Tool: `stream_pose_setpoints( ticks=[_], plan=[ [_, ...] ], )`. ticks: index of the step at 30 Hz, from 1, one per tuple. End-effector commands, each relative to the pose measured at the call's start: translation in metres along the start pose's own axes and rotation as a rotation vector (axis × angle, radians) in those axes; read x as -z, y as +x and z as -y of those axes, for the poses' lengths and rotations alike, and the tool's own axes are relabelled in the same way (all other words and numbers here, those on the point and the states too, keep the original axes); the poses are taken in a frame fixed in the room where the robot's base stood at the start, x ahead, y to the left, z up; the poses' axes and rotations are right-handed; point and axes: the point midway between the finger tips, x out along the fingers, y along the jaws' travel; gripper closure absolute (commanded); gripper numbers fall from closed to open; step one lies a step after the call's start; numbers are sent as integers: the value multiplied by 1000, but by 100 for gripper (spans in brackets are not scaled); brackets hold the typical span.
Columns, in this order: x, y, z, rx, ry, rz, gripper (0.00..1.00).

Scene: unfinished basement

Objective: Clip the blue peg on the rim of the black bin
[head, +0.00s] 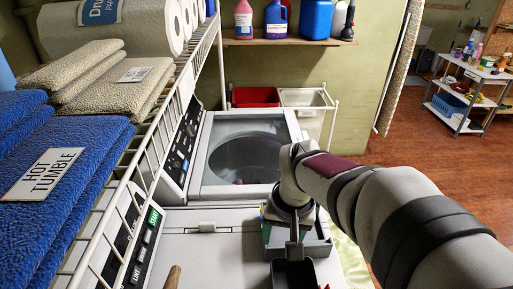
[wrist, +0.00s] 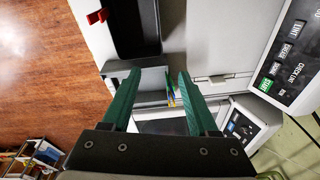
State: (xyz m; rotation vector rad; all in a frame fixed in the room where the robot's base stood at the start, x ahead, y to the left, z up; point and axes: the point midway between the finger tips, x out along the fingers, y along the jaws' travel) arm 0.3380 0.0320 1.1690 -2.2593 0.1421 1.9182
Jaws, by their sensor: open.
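My gripper (wrist: 158,72) has two green fingers, spread apart with nothing gripped between them. In the wrist view a small, thin blue and yellow shape (wrist: 171,98) shows between the fingers, close to the right one; it looks like pegs, but it is too small to tell the blue peg apart clearly. It lies at a grey tray (wrist: 152,82). The black bin (wrist: 124,30) is at the top of the wrist view, beyond the fingertips. In the head view the black bin (head: 293,274) is at the bottom edge, partly cut off.
A red clip (wrist: 97,17) is at the bin's outer side. The grey tray (head: 318,247) is just behind the bin in the head view. A washer with a glass lid (head: 240,150) stands behind. A wire shelf with folded towels (head: 60,150) flanks the left.

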Motion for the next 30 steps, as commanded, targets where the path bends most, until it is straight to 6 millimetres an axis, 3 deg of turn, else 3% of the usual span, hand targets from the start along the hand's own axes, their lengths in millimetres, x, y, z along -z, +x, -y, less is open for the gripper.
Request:
stream_pose_setpoints(
  ticks=[1, 3, 7, 30],
  plan=[
    [31, 19, 11, -7, -52, -25, 40],
    [70, 42, 25, -12, -121, -74, 40],
    [107, 70, 41, -16, -193, -127, 40],
    [124, 157, 42, -16, -202, -134, 40]
  ],
)
